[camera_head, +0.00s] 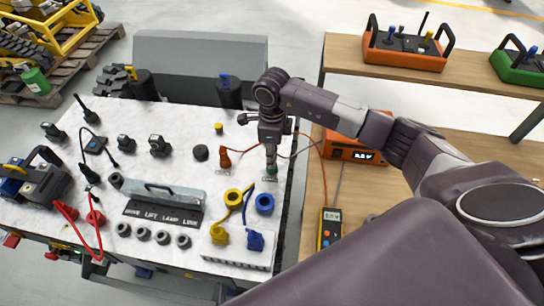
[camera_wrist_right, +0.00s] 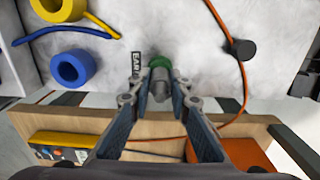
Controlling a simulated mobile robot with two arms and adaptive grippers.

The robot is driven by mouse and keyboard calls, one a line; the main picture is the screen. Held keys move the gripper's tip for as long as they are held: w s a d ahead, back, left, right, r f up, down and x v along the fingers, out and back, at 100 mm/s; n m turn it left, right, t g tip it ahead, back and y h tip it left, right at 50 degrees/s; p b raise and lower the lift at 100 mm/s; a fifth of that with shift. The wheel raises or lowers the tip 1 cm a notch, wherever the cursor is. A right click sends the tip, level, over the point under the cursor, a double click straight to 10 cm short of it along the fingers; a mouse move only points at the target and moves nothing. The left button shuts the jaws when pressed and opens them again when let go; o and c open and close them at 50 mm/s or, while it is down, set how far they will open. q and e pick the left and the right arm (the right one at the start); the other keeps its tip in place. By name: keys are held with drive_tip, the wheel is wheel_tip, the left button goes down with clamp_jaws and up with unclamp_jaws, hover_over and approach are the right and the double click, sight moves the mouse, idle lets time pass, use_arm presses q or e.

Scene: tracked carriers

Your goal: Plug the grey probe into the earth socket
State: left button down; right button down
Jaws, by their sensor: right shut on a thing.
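My right gripper (camera_head: 270,158) points down at the right side of the white panel. It is shut on the grey probe (camera_wrist_right: 160,88), which shows between the fingertips in the right wrist view. Directly beyond the probe's end is the green earth socket (camera_wrist_right: 160,62), with a label reading "EAR" beside it. In the head view the green socket (camera_head: 271,171) is partly covered by the gripper. The probe's tip meets or overlaps the green ring in both views; I cannot tell whether it is inside. My left gripper does not show.
Yellow (camera_head: 233,198) and blue (camera_head: 264,204) rings lie near the socket. An orange plug (camera_head: 225,160) with a cord is left of the gripper. A yellow meter (camera_head: 330,226) and an orange box (camera_head: 350,148) stand on the wooden bench at right.

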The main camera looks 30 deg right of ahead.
drive_tip(key=shift+f+b, duration=0.35)
drive_tip(key=c, duration=1.7)
unclamp_jaws()
drive_tip(key=shift+r, duration=0.1)
wheel_tip(320, 180, up, 12)
drive_tip(key=shift+f, duration=0.1)
